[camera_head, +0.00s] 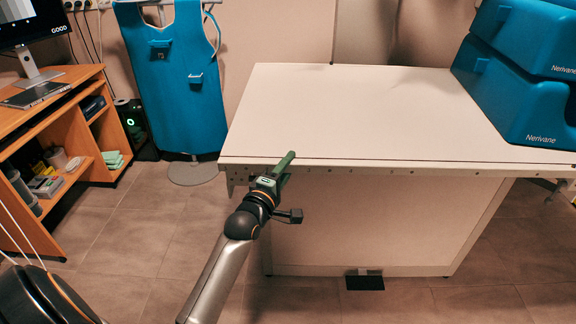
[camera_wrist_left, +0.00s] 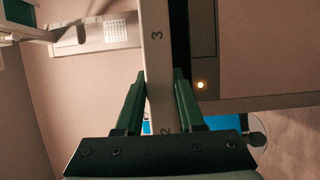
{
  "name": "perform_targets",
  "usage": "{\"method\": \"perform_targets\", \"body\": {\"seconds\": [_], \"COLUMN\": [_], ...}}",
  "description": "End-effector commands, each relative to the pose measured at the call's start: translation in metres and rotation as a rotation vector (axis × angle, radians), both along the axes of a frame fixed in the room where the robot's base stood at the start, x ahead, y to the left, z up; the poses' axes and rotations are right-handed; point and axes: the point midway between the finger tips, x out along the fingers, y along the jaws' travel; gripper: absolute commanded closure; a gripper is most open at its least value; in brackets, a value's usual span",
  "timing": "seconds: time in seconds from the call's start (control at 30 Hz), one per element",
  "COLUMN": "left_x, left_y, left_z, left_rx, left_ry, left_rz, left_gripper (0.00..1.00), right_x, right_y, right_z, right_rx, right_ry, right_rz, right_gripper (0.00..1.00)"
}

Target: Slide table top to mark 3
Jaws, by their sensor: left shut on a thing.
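The white table top (camera_head: 310,110) lies flat on the scanner table, its front edge towards me. My left gripper (camera_head: 288,160) is at this front edge, left of its middle, with a green finger showing above the top. In the left wrist view, the green fingers (camera_wrist_left: 160,78) are shut on a pale edge strip (camera_wrist_left: 157,55), one on each side. The strip carries a mark 3 (camera_wrist_left: 156,36) beyond the fingertips and a mark 2 (camera_wrist_left: 165,129) between the fingers near the palm. My right gripper is not in view.
Blue Nerivane housings (camera_head: 530,90) stand over the right end of the table. A blue apron (camera_head: 178,90) hangs on a stand at its left. A wooden desk (camera_head: 60,130) is further left. A black pedal (camera_head: 364,281) lies on the floor by the table base (camera_head: 370,225).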

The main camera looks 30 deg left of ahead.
Motion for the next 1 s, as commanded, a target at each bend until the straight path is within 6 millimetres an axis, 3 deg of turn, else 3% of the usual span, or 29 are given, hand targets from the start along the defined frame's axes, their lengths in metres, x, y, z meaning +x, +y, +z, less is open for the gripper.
{"method": "perform_targets", "body": {"seconds": [0.47, 0.8, 1.0], "left_x": [0.000, -0.023, -0.024], "left_y": [0.000, 0.040, 0.039], "left_z": [-0.001, -0.001, -0.001], "left_rx": [0.000, 0.004, 0.001], "left_ry": [0.002, 0.006, 0.002], "left_rz": [0.000, 0.007, 0.002], "left_gripper": [1.00, 1.00, 1.00], "right_x": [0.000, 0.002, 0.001], "right_y": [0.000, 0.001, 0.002], "right_z": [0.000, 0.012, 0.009], "right_rx": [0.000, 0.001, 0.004], "right_ry": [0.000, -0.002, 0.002], "right_rz": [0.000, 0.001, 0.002], "right_gripper": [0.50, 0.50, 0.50]}}
